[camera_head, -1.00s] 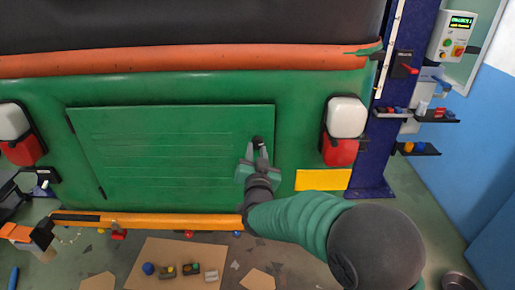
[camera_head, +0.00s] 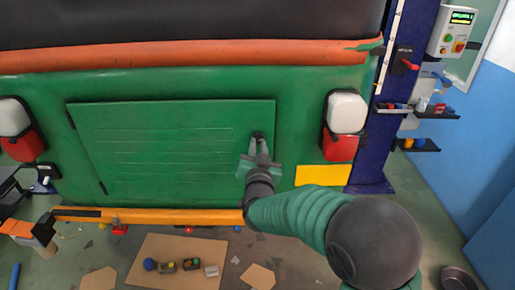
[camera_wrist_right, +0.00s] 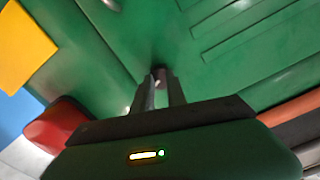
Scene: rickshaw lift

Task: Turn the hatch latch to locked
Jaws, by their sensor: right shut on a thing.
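The green hatch (camera_head: 160,150) is a panel with several ribs on the back of the green vehicle. Its latch (camera_head: 258,135) is a small dark piece near the right edge of the panel. My right gripper (camera_head: 258,150) reaches it from below and is shut on it. In the right wrist view, the two dark fingers (camera_wrist_right: 159,88) close around the latch (camera_wrist_right: 158,73), which is mostly hidden between their tips. I cannot tell the latch's exact angle. My left gripper is not in view.
A red and white lamp (camera_head: 345,125) and a yellow plate (camera_head: 322,175) are right of the hatch. An orange bar (camera_head: 150,216) runs below it. A blue post (camera_head: 400,100) with small shelves stands at the right. Cardboard with small parts (camera_head: 180,262) lies on the floor.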

